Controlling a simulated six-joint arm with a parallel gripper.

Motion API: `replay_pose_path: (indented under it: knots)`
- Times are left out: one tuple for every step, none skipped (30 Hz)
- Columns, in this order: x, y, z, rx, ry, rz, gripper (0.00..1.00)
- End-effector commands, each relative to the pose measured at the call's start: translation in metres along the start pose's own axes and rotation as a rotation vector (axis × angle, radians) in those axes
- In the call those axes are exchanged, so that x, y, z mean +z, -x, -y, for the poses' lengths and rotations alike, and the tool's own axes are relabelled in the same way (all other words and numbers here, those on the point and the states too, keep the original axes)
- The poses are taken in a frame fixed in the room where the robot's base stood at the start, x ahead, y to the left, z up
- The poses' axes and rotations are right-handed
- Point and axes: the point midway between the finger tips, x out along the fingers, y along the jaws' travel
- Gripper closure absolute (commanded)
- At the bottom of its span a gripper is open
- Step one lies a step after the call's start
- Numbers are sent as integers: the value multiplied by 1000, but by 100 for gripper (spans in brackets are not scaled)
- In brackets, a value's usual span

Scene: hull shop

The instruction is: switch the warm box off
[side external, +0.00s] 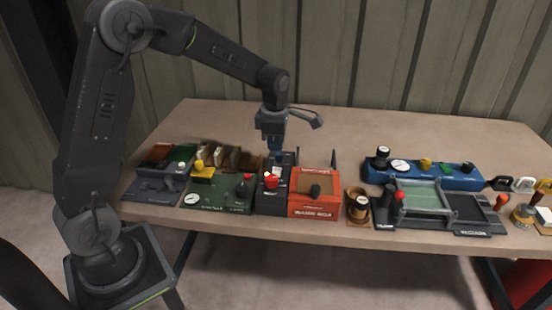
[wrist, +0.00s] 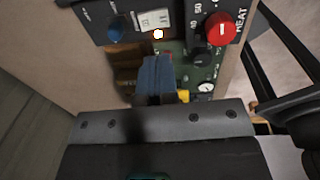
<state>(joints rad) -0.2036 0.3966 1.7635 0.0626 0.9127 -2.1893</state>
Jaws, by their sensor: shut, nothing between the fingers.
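A dark box (side external: 273,201) with a red knob (side external: 271,182) stands at the front middle of the bench in the side view. The wrist view shows its dark panel (wrist: 185,12) with a blue knob (wrist: 117,28), a white plate (wrist: 154,19), a small bright lamp (wrist: 158,34) and a red knob (wrist: 221,28) beside the word HEAT. My gripper (side external: 277,157) is shut and empty, pointing down at the back part of this box. Its blue-grey fingers also show in the wrist view (wrist: 157,72). I cannot tell whether they touch the box.
An orange box (side external: 315,205) stands close on the right, and a green board (side external: 215,200) with a yellow block and gauge on the left. A blue panel (side external: 440,178) and a grey fixture (side external: 425,205) stand farther right. The bench's back (side external: 380,125) is clear.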

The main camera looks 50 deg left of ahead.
Motion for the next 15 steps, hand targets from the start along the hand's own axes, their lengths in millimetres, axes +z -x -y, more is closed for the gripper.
replay_pose_path:
  knots:
    - [0, 12, 0, 4, -1, 3, 100]
    - [0, 17, 1, 3, -1, 2, 100]
    - [0, 24, 1, 3, -1, 2, 100]
    - [0, 29, 2, 3, -1, 2, 100]
    - [0, 33, 2, 2, -1, 1, 100]
    - [0, 38, 2, 2, -1, 1, 100]
    - [0, 41, 2, 1, -1, 1, 100]
    - [0, 44, 2, 1, -1, 1, 100]
    - [0, 46, 3, 1, -1, 0, 100]
    - [0, 48, 3, 0, -1, 0, 100]
    - [0, 49, 3, 0, -1, 0, 100]
    - [0, 50, 3, -1, -1, -1, 100]
    - [0, 50, 3, -1, -1, -1, 100]
    - [0, 51, 3, -1, -1, -1, 100]
    - [0, 51, 3, -1, -1, -1, 100]
